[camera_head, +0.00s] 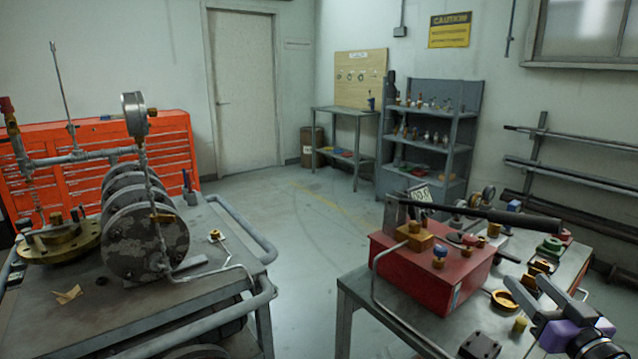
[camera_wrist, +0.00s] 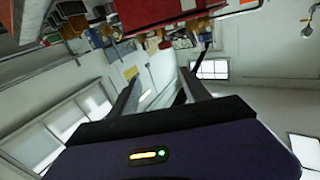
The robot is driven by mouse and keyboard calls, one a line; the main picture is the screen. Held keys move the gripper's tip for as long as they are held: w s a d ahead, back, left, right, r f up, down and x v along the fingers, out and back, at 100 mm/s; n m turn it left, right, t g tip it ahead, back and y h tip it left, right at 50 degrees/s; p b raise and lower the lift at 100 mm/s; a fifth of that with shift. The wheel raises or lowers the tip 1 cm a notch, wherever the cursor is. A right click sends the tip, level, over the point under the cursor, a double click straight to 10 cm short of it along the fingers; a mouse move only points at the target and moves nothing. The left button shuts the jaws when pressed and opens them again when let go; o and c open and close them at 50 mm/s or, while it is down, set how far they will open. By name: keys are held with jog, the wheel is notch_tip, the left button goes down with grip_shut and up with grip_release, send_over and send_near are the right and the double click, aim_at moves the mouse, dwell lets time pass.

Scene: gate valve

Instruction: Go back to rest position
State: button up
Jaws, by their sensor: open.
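My gripper (camera_head: 525,281) is at the lower right of the head view, over the right-hand table (camera_head: 352,292). Its two dark fingers are apart, with nothing seen between them. In the wrist view the fingers of my gripper (camera_wrist: 159,79) also stand apart and empty, pointing toward walls and windows. A red box (camera_head: 425,272) with brass and blue fittings stands on the table to the left of my gripper. A long black bar (camera_head: 485,214) runs over the box. The gripper appears apart from both.
Small brass, green and blue parts crowd the right-hand table. A cart (camera_head: 205,225) on the left carries round plates (camera_head: 146,240), pipes and a gauge (camera_head: 134,115). Clear floor (camera_head: 290,215) lies between cart and table. Shelves (camera_head: 431,130) and wall pipes (camera_head: 570,172) are behind.

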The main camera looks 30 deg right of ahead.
jog(key=s+a+f+p, duration=0.2)
jog(key=s+a, duration=0.1)
jog(key=a, duration=0.8)
jog(key=s+a+f+p, duration=0.2)
jog(key=s+a, duration=0.1)
jog(key=a, duration=0.9)
jog(key=s+a+n+y+p, duration=0.2)
jog(key=s+a, duration=0.4)
jog(key=a, duration=0.3)
jog(key=s+a+f+n+g+y+p, duration=0.1)
jog(key=s+a+n+y, duration=0.3)
jog(key=a, duration=0.5)
jog(key=s+y, duration=0.2)
jog(key=y, duration=0.1)
jog(key=shift+f+n+p, duration=0.25)
jog(key=shift+n+p, duration=0.05)
jog(key=shift+p, duration=0.1)
dwell(0.7)
